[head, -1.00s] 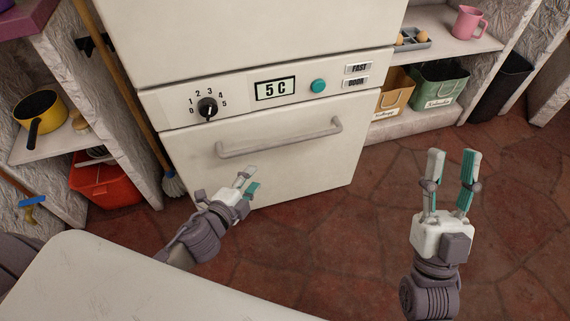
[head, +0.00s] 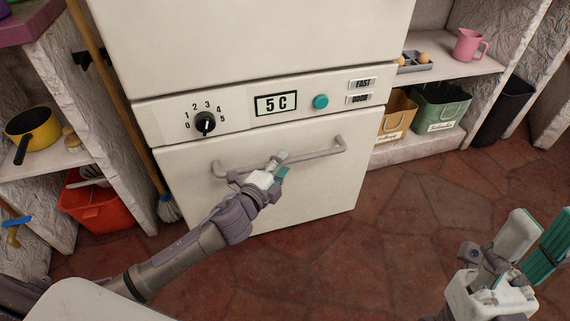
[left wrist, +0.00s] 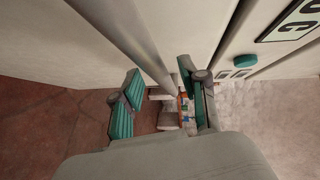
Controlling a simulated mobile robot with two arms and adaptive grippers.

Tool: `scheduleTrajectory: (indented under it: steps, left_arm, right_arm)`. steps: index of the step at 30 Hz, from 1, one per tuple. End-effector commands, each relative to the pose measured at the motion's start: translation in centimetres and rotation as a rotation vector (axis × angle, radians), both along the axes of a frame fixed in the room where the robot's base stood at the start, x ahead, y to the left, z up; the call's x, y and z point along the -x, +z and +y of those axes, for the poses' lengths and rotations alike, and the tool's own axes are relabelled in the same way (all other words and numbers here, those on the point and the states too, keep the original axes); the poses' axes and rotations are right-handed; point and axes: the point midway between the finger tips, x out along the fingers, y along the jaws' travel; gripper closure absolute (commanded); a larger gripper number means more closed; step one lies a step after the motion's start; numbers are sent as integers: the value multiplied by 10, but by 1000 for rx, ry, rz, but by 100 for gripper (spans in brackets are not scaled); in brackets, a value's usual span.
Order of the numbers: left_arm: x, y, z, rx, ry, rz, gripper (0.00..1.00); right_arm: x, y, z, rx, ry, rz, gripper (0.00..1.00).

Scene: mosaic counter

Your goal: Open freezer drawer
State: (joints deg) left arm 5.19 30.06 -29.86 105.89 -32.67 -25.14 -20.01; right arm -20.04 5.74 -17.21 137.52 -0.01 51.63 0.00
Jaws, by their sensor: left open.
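The freezer drawer (head: 312,200) is a cream front panel below the control strip, and it looks shut. Its long bar handle (head: 318,154) runs across the upper part; the handle (left wrist: 134,42) also shows in the left wrist view, running toward the space between the fingers. My left gripper (head: 281,166) is open, right at the middle of the handle in the head view. In the left wrist view its teal-padded fingers (left wrist: 157,95) are spread on either side of the handle's line; I cannot tell whether they touch it. My right gripper (head: 540,238) is open and empty at the lower right, away from the freezer.
The control strip has a black knob (head: 205,123), a display (head: 276,103) and a teal button (head: 321,102). A broom (head: 168,209) and a red bucket (head: 97,208) stand left. Shelves with bags (head: 440,107) stand right. The red tiled floor before the drawer is clear.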

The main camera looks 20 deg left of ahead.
Motion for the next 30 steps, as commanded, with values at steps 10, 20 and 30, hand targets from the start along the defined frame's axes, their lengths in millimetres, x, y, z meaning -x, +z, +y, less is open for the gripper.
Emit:
scheduleTrajectory:
  steps: [10,20,30]
  left_arm:
    - [-19,-3,-4,1,0,1,57]
    - [-18,-3,-4,1,0,1,85]
    - [-18,-3,-4,1,0,1,100]
  right_arm:
    - [0,-6,0,0,0,1,60]
    - [0,-6,0,1,0,2,60]
    - [0,-6,0,1,0,2,60]
